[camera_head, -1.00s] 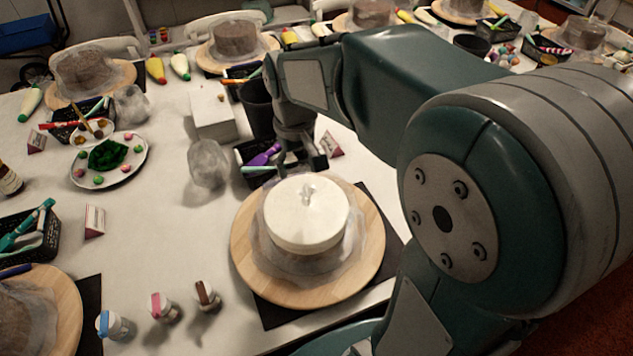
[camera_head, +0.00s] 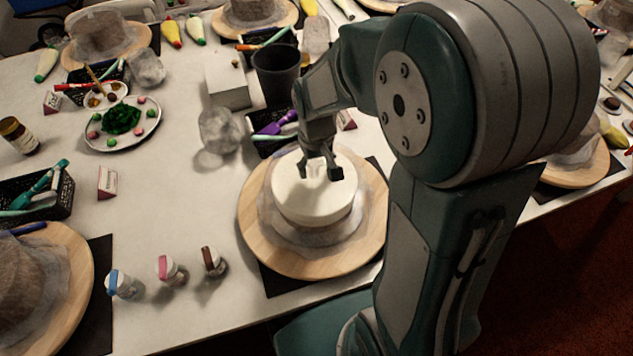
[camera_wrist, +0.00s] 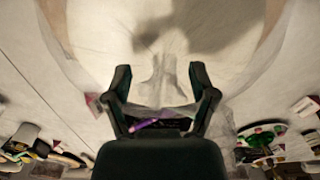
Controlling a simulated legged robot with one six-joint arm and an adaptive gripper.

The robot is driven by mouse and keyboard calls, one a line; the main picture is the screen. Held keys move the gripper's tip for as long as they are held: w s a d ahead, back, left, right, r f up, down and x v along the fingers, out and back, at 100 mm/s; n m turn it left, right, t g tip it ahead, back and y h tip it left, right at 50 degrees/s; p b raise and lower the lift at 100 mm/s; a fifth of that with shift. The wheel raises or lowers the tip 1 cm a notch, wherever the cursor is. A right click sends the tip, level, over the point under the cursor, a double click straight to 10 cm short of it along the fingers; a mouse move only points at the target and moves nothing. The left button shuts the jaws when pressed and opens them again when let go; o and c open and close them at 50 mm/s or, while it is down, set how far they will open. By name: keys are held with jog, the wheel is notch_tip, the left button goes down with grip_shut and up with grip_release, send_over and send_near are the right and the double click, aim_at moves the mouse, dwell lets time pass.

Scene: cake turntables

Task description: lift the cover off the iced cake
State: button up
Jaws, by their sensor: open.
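The iced cake (camera_head: 304,203) is white and round. It sits on a round wooden turntable (camera_head: 262,244) at the table's near edge. A thin see-through cover (camera_head: 362,213) drapes over the cake and spreads around its foot. In the wrist view, the cover's pinched, raised top (camera_wrist: 160,75) shows between my fingers. My gripper (camera_head: 320,172) is over the top of the cake, pointing down, with its fingers apart. In the wrist view, my open gripper (camera_wrist: 158,92) has a finger on each side of the raised top. I cannot tell whether either finger touches it.
Behind the cake stand a black basket (camera_head: 262,146), a dark cup (camera_head: 277,72) and a cloudy, see-through lump (camera_head: 219,130). Several small jars (camera_head: 172,270) stand at the front left. Another turntable (camera_head: 75,300) is at the lower left. Bare table lies left of the cake.

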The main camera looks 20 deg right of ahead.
jog(key=shift+a, duration=0.15)
jog(key=shift+a, duration=0.15)
jog(key=shift+c, duration=1.3)
jog(key=c, duration=0.5)
grip_shut()
jog(key=shift+r, duration=0.1)
